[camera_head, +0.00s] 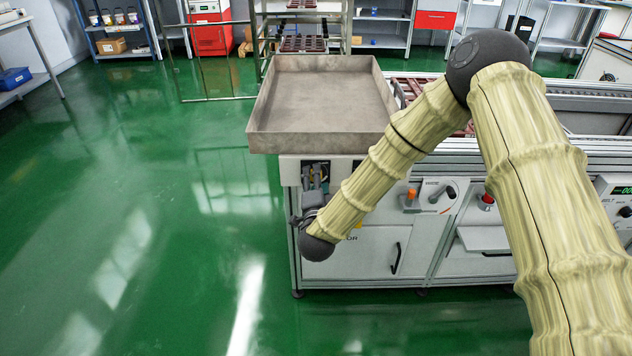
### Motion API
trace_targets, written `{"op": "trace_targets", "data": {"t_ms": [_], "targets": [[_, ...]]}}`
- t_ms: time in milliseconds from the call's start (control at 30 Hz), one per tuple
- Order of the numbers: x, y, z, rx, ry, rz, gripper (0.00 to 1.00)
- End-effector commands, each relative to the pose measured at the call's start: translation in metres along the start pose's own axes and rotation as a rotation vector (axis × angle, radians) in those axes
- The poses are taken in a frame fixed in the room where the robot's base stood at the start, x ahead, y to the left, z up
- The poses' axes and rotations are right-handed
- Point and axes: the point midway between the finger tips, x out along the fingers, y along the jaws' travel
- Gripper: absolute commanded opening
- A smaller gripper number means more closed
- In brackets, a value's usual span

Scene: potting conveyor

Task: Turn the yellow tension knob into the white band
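No yellow tension knob with a white band can be clearly made out. A small yellow patch (360,225) shows on the white cabinet front beside my forearm, mostly hidden by it.
A grey tray (275,143) stands on top of the cabinet. A red button (487,199) and a door handle (396,258) stick out of the front. Green floor (150,220) is free at left.

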Motion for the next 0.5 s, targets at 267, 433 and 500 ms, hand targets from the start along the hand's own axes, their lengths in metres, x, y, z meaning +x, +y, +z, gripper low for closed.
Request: {"op": "trace_targets", "data": {"t_ms": [267,433,500], "targets": [[-0.011,0.000,0.000,0.000,-0.002,0.002,0.56],[-0.038,0.001,0.000,0.000,-0.002,0.002,0.56],[-0.051,0.000,0.000,0.000,-0.002,0.002,0.56]]}}
